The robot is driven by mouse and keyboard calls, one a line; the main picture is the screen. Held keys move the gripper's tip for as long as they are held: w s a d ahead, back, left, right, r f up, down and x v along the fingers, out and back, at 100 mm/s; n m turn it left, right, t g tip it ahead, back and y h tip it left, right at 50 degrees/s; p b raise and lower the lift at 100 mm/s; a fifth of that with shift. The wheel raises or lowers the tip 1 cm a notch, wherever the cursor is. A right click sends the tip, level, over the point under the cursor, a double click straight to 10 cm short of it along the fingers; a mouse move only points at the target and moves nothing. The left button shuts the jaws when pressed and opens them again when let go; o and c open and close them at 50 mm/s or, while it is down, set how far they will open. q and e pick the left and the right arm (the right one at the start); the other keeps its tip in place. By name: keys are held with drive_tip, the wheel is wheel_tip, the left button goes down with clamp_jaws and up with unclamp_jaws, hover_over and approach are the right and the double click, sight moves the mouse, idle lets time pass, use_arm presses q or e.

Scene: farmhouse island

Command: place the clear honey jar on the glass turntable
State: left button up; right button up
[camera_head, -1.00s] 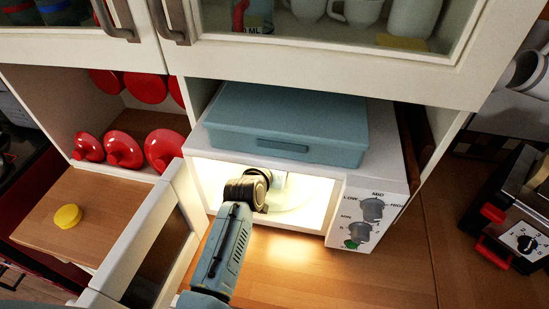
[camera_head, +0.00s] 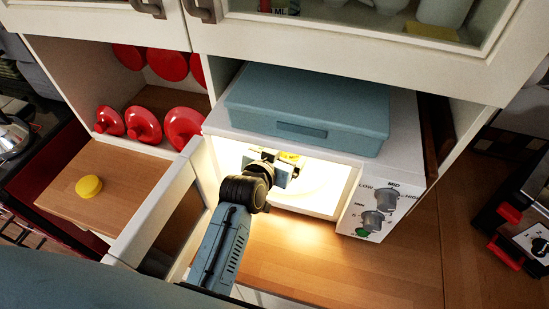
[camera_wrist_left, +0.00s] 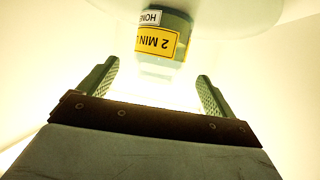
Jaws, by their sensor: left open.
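The clear honey jar (camera_wrist_left: 160,45) is inside the lit microwave, with a white "HONE…" label and a yellow "2 MIN" label, upside down in the left wrist view. In the head view its yellow top part (camera_head: 289,157) shows just beyond my gripper. The glass turntable (camera_wrist_left: 240,14) is a pale disc at the jar's base end, where the jar appears to stand; its edge shows faintly in the head view (camera_head: 318,193). My left gripper (camera_wrist_left: 158,78) is open, its fingers apart from the jar, which lies beyond the fingertips. It reaches into the microwave in the head view (camera_head: 284,172).
The microwave (camera_head: 215,122) has its door (camera_head: 150,215) open at the left and a blue box (camera_head: 305,105) on top. Red pieces (camera_head: 143,124) and a yellow disc (camera_head: 89,186) are at the left. The wooden counter (camera_head: 330,265) in front is clear.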

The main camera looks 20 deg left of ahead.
use_arm(q)
drive_tip(key=v, duration=0.4)
drive_tip(key=shift+s+r, duration=0.1)
drive_tip(key=shift+s, duration=0.25)
